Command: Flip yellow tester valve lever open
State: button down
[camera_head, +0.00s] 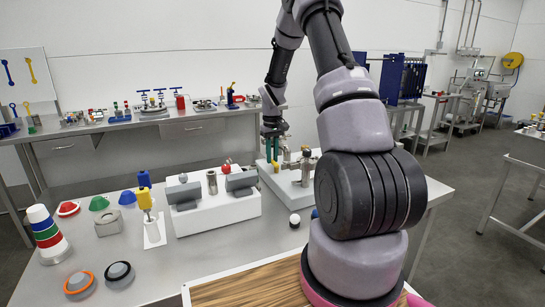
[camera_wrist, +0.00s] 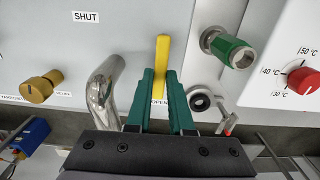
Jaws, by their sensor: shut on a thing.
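The yellow tester valve lever (camera_wrist: 162,52) stands upright in the wrist view. Its lower part lies between the green fingers of my gripper (camera_wrist: 160,74), which is shut on it. A label reading OPEN (camera_wrist: 158,101) sits by the lever's lower end, partly covered by the fingers. A label reading SHUT (camera_wrist: 86,17) is on the panel at the upper left. In the head view, my gripper (camera_head: 273,131) is over the white tester (camera_head: 285,185) at the back of the near table.
A bent metal pipe (camera_wrist: 104,90) stands close left of the fingers. A green-capped fitting (camera_wrist: 232,50) and a red temperature dial (camera_wrist: 304,79) are at right. A brass knob (camera_wrist: 40,87) is at left. A white vise-like fixture (camera_head: 215,205) stands left of the tester.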

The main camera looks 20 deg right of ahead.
jog(key=c, duration=0.8)
grip_release()
notch_tip(320, 180, up, 11)
